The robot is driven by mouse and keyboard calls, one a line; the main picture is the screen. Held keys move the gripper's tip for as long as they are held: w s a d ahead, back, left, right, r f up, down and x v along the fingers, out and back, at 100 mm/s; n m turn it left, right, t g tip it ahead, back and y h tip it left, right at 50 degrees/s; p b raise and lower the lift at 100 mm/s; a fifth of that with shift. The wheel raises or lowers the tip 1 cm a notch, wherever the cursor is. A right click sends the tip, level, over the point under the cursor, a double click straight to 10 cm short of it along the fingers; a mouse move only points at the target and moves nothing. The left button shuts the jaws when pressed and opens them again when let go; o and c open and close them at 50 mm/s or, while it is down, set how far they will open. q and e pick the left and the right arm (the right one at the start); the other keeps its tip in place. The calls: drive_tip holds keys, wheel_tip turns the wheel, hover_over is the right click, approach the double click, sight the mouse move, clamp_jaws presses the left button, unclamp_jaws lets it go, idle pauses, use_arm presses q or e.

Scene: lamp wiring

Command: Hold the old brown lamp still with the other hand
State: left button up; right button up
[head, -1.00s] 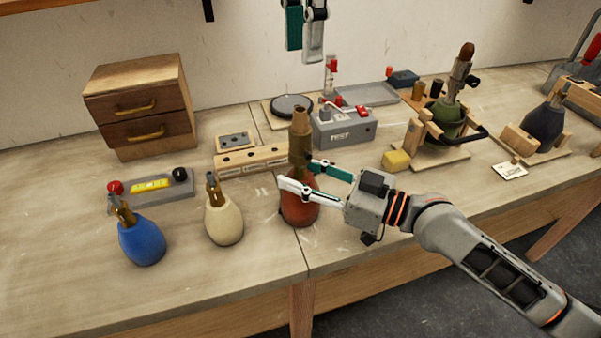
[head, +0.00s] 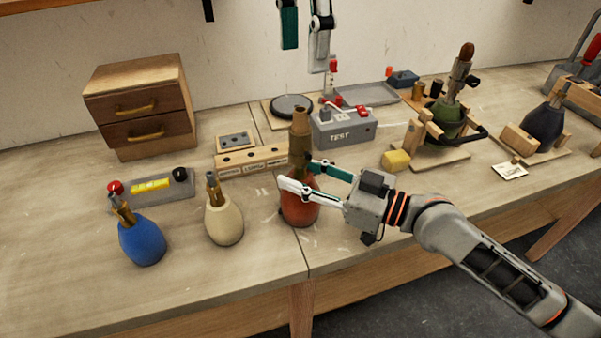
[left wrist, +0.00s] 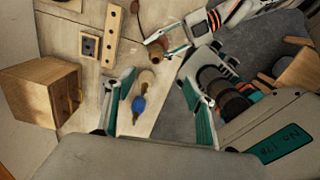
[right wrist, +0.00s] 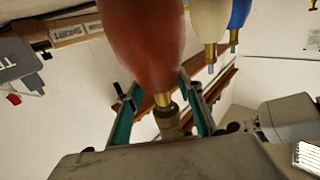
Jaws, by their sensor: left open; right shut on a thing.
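The reddish-brown lamp (head: 299,208) stands upright near the bench's front edge, with a brass neck and socket (head: 300,130) on top. My right gripper (head: 298,173) is shut on it at the neck, just above the round body. In the right wrist view the brown body (right wrist: 145,40) looms close, its neck between the fingers. My left gripper (head: 304,50) is open and empty, high above the back of the bench. In the left wrist view the brown lamp (left wrist: 158,46) shows beyond the open fingers, with my right gripper at it.
A cream lamp (head: 223,222) and a blue lamp (head: 142,243) stand to the left. A wooden socket block (head: 252,161) lies behind them. A grey test box (head: 342,132) stands behind the brown lamp.

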sight(300, 134)
use_arm(q)
drive_tip(key=f+m, duration=0.1)
drive_tip(key=f, duration=0.1)
drive_tip(key=f+m, duration=0.1)
drive_tip(key=f, duration=0.2)
drive_tip(key=w+f, duration=0.1)
drive_tip(key=f, duration=0.2)
drive_tip(key=shift+a+f+m, duration=0.1)
drive_tip(key=shift+a+m, duration=0.05)
drive_tip(key=shift+m, duration=0.25)
drive_tip(key=shift+f, duration=3.85)
drive_tip(key=shift+a, duration=0.1)
drive_tip(key=shift+w+f, duration=0.1)
drive_tip(key=shift+c, duration=0.5)
drive_tip(key=c, duration=0.4)
drive_tip(key=shift+o, duration=0.2)
drive_tip(key=o, duration=1.2)
drive_tip(key=shift+o, duration=0.2)
